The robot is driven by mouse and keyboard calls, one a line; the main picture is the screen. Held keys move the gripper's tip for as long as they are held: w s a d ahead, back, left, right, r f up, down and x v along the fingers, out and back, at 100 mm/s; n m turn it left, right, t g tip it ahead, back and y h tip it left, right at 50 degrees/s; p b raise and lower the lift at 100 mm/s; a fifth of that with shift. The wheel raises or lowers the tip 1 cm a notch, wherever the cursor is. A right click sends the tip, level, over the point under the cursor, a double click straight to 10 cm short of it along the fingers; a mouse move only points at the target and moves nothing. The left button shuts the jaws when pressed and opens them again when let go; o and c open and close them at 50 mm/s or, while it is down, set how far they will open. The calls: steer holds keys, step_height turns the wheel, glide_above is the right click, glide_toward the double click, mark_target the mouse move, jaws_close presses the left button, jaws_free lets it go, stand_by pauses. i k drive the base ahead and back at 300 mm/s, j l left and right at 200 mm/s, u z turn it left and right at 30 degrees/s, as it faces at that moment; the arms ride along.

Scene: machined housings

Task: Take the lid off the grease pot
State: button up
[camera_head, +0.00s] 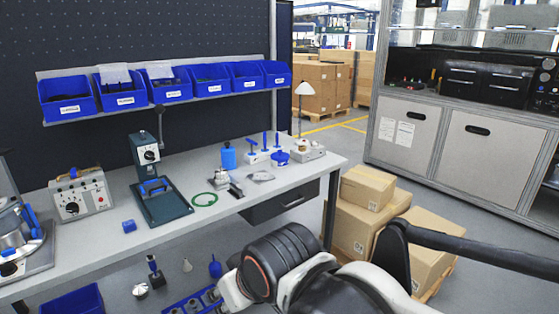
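A low, round blue pot (280,158) stands on the bench at its right end and looks like the grease pot with its lid on. It is small here, so the seam between lid and pot cannot be made out. A taller blue canister (228,158) with a small knob on top stands upright to its left. My arm fills the lower middle and right of the view, in front of the bench and apart from both. My gripper's fingers do not show.
A green ring (205,199) and small metal parts lie in front. Blue bins (168,84) hang above. Cardboard boxes (366,187) stand right of the bench.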

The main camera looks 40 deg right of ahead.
mark_target(280, 155)
steer(key=i+l+z, duration=0.25)
steer(key=i+l, duration=0.15)
steer(key=i+l+z, duration=0.2)
steer(key=i+l, duration=0.2)
steer(key=i+l+z, duration=0.25)
steer(key=i, duration=0.2)
steer(key=i+l+z, duration=0.2)
steer(key=i, duration=0.25)
steer(key=i+l+z, duration=0.25)
steer(key=i, duration=0.25)
steer(key=j, duration=0.1)
